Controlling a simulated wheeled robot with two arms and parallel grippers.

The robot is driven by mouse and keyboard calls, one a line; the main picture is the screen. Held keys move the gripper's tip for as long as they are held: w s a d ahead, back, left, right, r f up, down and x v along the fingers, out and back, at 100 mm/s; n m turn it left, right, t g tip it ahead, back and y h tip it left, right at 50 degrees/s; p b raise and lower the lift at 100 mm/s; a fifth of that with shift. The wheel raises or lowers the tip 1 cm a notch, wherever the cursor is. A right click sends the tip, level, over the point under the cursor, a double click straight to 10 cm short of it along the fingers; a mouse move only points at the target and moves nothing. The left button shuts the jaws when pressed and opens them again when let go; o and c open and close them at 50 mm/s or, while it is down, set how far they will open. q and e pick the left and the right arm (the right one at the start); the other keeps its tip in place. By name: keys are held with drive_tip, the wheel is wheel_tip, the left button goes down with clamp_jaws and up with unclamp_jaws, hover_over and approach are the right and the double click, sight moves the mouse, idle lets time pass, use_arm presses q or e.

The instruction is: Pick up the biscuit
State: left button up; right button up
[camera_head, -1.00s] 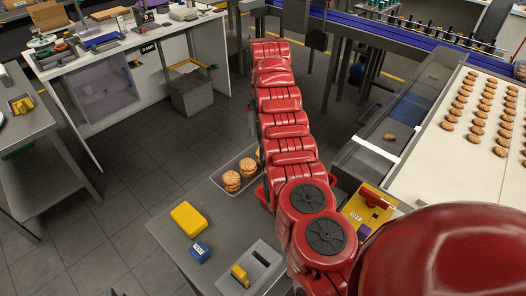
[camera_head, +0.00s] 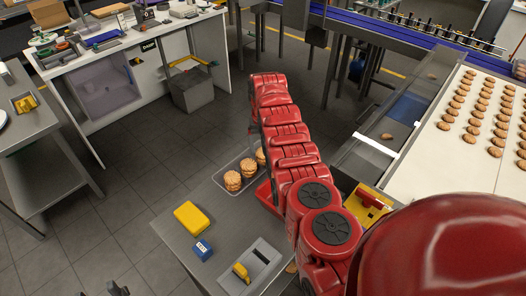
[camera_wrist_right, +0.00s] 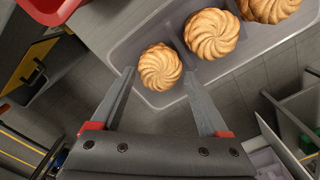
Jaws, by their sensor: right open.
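Golden swirled biscuits stand in a clear tray (camera_head: 223,172) on the grey table; the front one (camera_head: 233,181) and the others show left of my red right arm. In the right wrist view, the tray (camera_wrist_right: 142,38) holds a nearest biscuit (camera_wrist_right: 160,67), a second biscuit (camera_wrist_right: 211,33) and a third biscuit (camera_wrist_right: 270,6) at the top edge. My right gripper (camera_wrist_right: 159,75) is open, its two fingers on either side of the nearest biscuit in that view; contact cannot be told. In the head view the right fingers are hidden behind the arm. Dark tips at the bottom left edge seem to be my left gripper (camera_head: 118,288).
A yellow block (camera_head: 190,216), a blue box (camera_head: 201,250) and a grey device with a yellow part (camera_head: 241,271) sit left of the arm. A red tray (camera_wrist_right: 42,8) is beside the clear tray. Rows of biscuits lie on a pale surface (camera_head: 428,160) at right.

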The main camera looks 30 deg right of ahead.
drive_tip(key=c, duration=0.5)
drive_tip(key=shift+o, duration=0.2)
drive_tip(key=shift+r, duration=0.2)
